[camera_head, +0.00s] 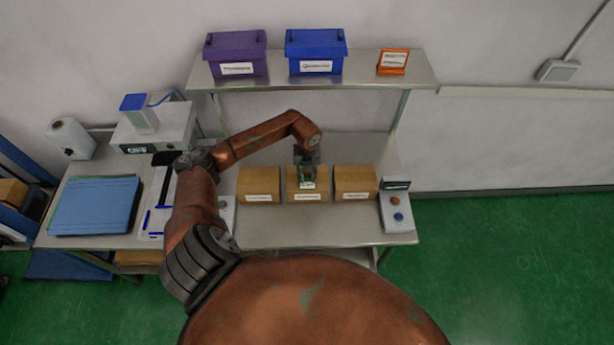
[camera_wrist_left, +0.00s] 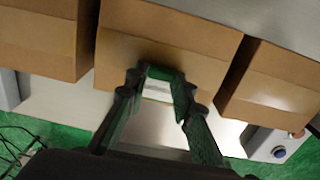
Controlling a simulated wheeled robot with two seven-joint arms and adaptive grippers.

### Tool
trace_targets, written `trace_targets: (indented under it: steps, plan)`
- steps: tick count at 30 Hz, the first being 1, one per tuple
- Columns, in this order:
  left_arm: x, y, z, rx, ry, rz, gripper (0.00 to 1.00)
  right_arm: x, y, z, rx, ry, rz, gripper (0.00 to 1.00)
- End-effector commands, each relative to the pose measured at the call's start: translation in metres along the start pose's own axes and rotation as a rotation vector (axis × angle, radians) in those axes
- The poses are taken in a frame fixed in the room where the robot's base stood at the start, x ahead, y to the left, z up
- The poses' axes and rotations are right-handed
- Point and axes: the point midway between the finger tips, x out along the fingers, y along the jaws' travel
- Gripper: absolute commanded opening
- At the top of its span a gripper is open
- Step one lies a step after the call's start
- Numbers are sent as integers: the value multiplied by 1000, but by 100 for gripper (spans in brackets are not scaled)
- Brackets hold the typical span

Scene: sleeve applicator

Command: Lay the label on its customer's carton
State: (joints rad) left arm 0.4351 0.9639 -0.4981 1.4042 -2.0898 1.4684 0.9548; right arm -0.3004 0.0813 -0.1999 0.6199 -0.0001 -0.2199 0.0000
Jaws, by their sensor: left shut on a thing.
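Three brown cartons stand in a row on the steel table: a left carton (camera_head: 258,180), a middle carton (camera_head: 293,183) and a right carton (camera_head: 355,180). Each has a white printed strip low on its front, too small to read. My left gripper (camera_head: 308,180) points down over the front part of the middle carton. It is shut on a small white label (camera_wrist_left: 157,87), which shows between its fingertips in the left wrist view. The middle carton (camera_wrist_left: 190,40) lies just behind the fingertips there; I cannot tell whether the label touches it. My right gripper is not in view.
A shelf (camera_head: 270,83) above holds a purple bin (camera_head: 235,50), a blue bin (camera_head: 316,48) and an orange holder (camera_head: 393,61). A button box (camera_head: 397,212) stands right of the cartons. A scale-like machine (camera_head: 150,135) and blue sheets (camera_head: 95,205) are left. Table front is clear.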

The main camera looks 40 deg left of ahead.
Motion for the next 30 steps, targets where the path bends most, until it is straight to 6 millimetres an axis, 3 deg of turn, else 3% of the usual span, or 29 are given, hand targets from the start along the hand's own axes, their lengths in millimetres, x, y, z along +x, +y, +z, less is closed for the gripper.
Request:
trace_targets:
  steps: [9,19,23,30]
  plan:
    - [1,0,0,0,0,1,40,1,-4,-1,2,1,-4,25]
    - [-4,0,0,0,-1,0,40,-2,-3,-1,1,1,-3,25]
    - [-21,0,2,2,-5,0,40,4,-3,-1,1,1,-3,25]
    - [-72,0,2,1,-5,1,40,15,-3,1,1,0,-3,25]
